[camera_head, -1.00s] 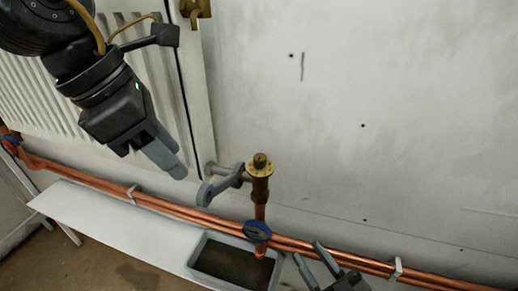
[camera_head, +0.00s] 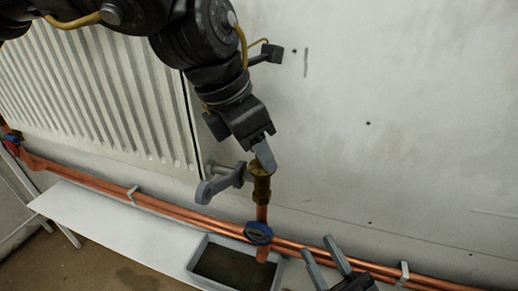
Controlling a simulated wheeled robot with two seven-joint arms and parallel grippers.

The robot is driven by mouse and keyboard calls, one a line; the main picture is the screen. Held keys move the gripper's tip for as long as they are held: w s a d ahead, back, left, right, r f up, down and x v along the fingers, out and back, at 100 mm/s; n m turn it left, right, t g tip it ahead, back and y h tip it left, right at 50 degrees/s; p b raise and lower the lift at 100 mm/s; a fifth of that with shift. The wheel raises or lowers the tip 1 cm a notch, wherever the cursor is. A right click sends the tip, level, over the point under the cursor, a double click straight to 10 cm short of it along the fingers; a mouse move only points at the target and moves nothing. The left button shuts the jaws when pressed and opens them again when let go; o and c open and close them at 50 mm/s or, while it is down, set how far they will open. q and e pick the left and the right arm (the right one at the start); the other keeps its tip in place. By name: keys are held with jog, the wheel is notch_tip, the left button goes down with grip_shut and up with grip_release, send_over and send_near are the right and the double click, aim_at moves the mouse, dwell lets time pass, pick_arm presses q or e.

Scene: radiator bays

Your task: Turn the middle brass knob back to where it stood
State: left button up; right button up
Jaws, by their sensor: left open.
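The brass knob (camera_head: 257,169) tops a brass valve (camera_head: 262,187) on a vertical copper pipe at the middle of the head view. My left gripper (camera_head: 264,156) reaches down from above, with a grey finger over the top of the knob and hiding part of it. Its jaws are open; the picture does not show whether they touch the knob. My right gripper (camera_head: 326,264) is at the bottom edge, with its two fingers apart and nothing between them.
A grey wrench-shaped piece (camera_head: 218,184) sticks out left of the valve. A blue handwheel (camera_head: 258,233) sits below it, above a grey tray (camera_head: 197,247) with dark contents. Copper pipes (camera_head: 90,181) run along the wall under a white radiator (camera_head: 100,95). The wall at right is bare.

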pick_arm(q)
jog(key=shift+c, duration=0.4)
grip_shut()
jog(key=shift+n, duration=0.3)
